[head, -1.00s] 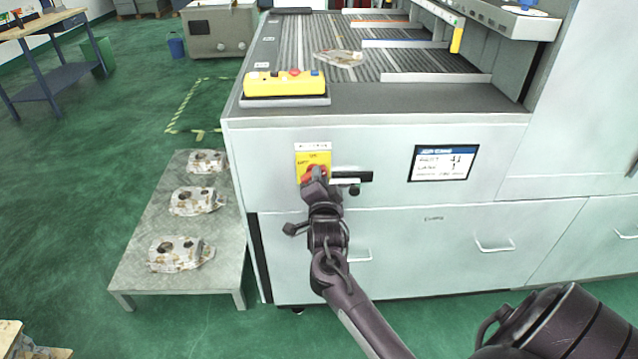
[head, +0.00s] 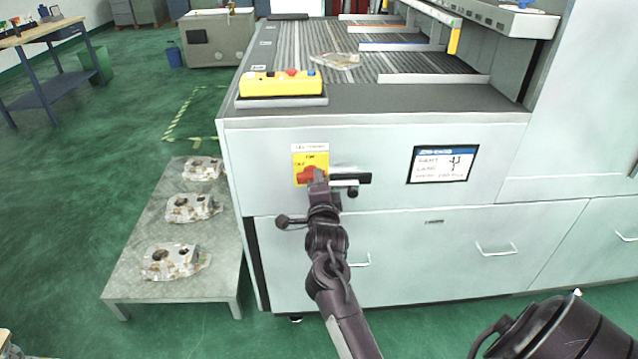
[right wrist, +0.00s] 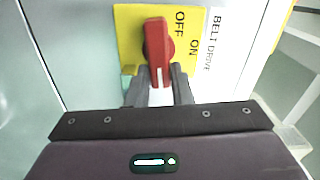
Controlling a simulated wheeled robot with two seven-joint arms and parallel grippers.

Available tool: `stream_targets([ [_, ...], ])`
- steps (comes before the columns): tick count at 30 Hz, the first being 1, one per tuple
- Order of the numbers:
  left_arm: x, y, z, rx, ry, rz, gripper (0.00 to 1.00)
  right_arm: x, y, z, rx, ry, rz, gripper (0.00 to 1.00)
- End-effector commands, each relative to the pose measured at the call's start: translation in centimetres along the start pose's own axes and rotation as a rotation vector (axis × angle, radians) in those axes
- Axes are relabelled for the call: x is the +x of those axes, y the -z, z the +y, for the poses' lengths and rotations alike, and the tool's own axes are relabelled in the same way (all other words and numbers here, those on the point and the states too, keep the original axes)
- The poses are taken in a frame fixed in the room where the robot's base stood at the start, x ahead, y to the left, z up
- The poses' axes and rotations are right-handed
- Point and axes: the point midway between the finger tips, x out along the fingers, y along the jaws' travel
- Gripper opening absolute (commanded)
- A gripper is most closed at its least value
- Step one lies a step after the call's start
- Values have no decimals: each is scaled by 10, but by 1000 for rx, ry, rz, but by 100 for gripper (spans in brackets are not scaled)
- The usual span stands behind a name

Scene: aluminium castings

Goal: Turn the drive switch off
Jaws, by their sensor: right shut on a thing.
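The belt drive switch is a red rotary handle (head: 308,174) on a yellow plate (head: 299,160) on the machine's front panel. In the right wrist view the red handle (right wrist: 157,45) stands upright in the picture, its white mark at the lower end. The words OFF and ON are to its upper right and right, beside a BELT DRIVE label (right wrist: 212,42). My right gripper (head: 319,178) is at the switch; its two fingers (right wrist: 158,82) are on either side of the handle's lower end, shut on it. My left gripper is not in view.
A yellow button box (head: 280,84) is on the machine's top edge, near the slatted belt. A low metal table (head: 208,268) with castings stands to the left. A display (head: 443,164) is on the panel.

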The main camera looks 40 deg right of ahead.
Motion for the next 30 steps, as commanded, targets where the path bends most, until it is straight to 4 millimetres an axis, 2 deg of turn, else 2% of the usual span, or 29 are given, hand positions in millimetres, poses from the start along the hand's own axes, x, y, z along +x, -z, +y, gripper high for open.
stream_targets([
  [8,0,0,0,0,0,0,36,0,0,1,-2,-2,0,0],
  [9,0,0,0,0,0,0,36,0,0,1,-2,-2,0,25],
  [13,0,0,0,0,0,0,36,0,0,0,-2,-1,0,42],
  [30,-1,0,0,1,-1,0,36,0,0,3,-13,-7,-1,42],
])
